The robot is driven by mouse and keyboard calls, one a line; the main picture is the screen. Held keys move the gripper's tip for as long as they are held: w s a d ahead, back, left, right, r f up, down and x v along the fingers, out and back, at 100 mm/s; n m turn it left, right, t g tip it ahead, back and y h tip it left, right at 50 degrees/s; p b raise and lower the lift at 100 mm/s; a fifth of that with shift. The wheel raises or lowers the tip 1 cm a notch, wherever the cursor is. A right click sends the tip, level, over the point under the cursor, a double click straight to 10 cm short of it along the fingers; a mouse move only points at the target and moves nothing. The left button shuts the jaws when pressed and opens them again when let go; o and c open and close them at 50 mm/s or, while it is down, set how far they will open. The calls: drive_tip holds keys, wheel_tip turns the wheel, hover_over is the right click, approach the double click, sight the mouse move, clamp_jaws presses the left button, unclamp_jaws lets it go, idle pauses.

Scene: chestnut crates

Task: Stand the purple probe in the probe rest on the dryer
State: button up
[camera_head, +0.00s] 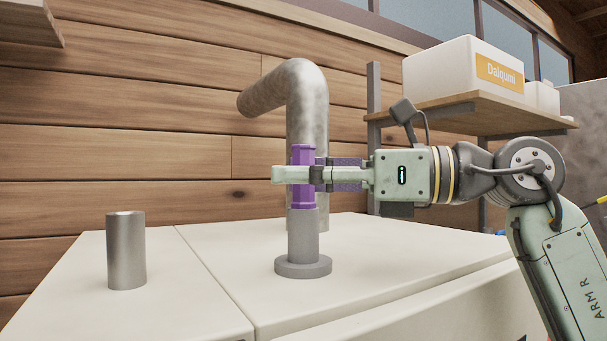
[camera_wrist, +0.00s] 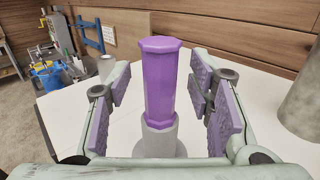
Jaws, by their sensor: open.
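The purple probe (camera_head: 303,160) stands upright in the grey probe rest (camera_head: 303,267), a tube with a round flange on the white dryer top (camera_head: 210,245). In the wrist view the probe (camera_wrist: 160,85) rises straight out of the rest (camera_wrist: 160,140). My gripper (camera_head: 300,174) reaches in from the right at the probe's height. Its fingers stand open on both sides of the probe, with gaps visible in the wrist view (camera_wrist: 162,105). The probe's lower end is hidden inside the rest.
A short metal cylinder (camera_head: 126,250) stands on the dryer at the left. A thick bent pipe (camera_head: 308,100) rises close behind the probe. A wooden shelf (camera_head: 480,110) with a white box (camera_head: 468,70) is at the right. The dryer top between cylinder and rest is clear.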

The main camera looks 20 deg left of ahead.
drive_tip(key=w+d, duration=0.1)
drive_tip(key=d, duration=1.1)
drive_tip(key=shift+w, duration=0.2)
